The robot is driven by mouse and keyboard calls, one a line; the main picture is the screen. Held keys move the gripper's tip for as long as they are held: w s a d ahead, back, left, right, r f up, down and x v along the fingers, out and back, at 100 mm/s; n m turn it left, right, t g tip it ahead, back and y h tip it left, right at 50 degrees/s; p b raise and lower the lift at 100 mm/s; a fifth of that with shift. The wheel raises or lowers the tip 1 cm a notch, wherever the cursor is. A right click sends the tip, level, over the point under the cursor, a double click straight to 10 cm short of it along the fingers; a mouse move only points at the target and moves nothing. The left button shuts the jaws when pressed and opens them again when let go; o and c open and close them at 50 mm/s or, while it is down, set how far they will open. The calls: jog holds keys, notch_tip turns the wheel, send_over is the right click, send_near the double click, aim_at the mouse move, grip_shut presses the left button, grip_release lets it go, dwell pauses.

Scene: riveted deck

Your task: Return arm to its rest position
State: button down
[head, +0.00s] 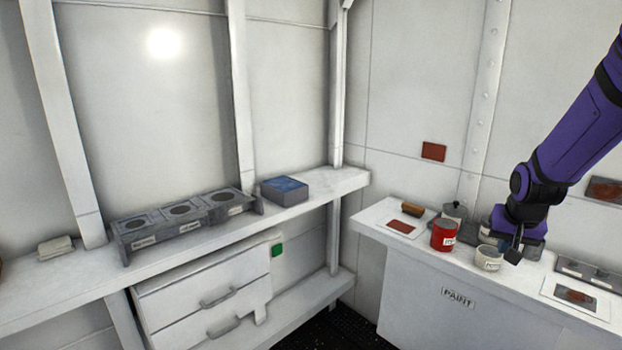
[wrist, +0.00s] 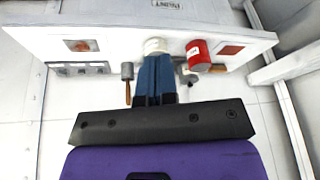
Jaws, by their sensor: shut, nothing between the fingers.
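My purple arm reaches in from the right in the head view. My gripper (head: 513,255) is shut and empty, low over the paint counter (head: 420,290). It is right beside a small white labelled pot (head: 488,258); I cannot tell whether they touch. In the wrist view the shut fingers of my gripper (wrist: 155,62) point at the white pot (wrist: 155,46). A red can (head: 444,235) stands left of the pot and also shows in the wrist view (wrist: 198,55).
A grey lidded pot (head: 455,211), a wooden-backed block (head: 412,209) and a red sample card (head: 400,227) are on the counter. A labelled rack (head: 590,272) and another card (head: 577,297) lie right. A shelf (head: 300,208) with a blue-topped box (head: 284,190) is left.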

jog(key=s+a+r+n+t, duration=0.1)
jog(key=s+a+r+n, duration=0.2)
jog(key=s+a+r, duration=0.8)
jog(key=s+a+r+n, duration=0.1)
jog(key=s+a+r, duration=0.1)
jog(key=s, duration=0.4)
jog(key=s+a+r+n+y, duration=0.1)
jog(key=s+a+r, duration=0.1)
jog(key=s, duration=0.5)
jog(key=shift+a+r+n+y, duration=0.15)
jog(key=shift+r+n+y, duration=0.15)
jog(key=shift+r, duration=0.55)
jog(key=shift+s, duration=0.1)
